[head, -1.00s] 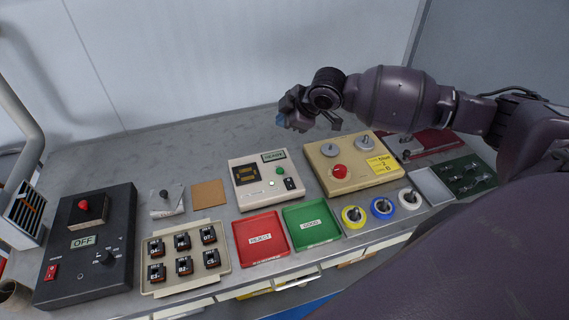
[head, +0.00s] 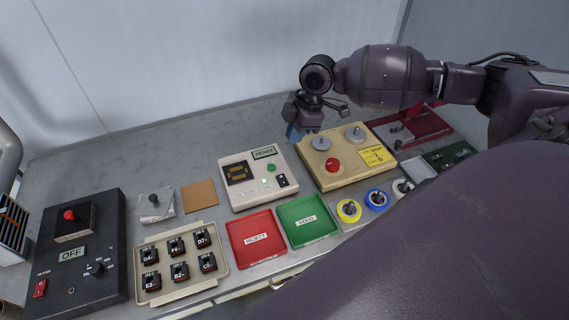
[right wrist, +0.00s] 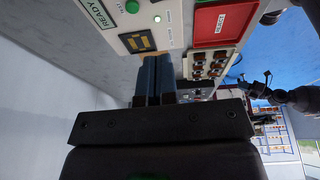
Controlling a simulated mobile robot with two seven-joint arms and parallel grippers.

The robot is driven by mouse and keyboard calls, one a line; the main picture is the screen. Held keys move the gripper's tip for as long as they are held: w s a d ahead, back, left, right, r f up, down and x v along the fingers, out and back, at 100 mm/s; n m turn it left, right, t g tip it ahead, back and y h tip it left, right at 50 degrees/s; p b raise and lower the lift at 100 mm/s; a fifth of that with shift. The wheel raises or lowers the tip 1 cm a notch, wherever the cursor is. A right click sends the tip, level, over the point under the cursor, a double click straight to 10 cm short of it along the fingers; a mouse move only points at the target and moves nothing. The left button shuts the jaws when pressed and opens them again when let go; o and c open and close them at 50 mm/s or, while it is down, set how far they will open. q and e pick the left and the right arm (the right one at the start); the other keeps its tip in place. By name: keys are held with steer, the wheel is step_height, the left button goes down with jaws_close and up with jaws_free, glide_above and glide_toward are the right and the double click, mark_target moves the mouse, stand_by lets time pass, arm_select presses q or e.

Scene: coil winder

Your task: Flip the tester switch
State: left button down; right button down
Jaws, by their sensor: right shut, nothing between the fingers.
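The tester (head: 246,203) is a pale box with a READY display, a dark amber readout, a green button, a lit green lamp and a black switch (head: 282,181) at its right front. My right gripper (head: 294,137) is above the bench by the tester's back right corner, fingers pointing down and apart from the switch. Its blue fingers are shut and empty; they also show in the right wrist view (right wrist: 153,80), with part of the tester (right wrist: 110,42) beyond. The switch is not visible there. My left gripper (right wrist: 262,88) appears small and dark at the right of that view.
A beige box with a red knob (head: 333,165) stands close right of the gripper. The red REJECT tray (head: 240,230) and green GOOD tray (head: 300,239) lie in front of the tester. A brown pad (head: 199,195) lies left of it. The bench behind is clear.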

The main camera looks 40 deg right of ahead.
glide_toward(280, 177)
steer(key=x, duration=0.5)
steer(key=shift+a+p, duration=0.3)
steer(key=shift+a, duration=0.05)
steer(key=shift+f, duration=0.9)
steer(key=shift+w, duration=0.1)
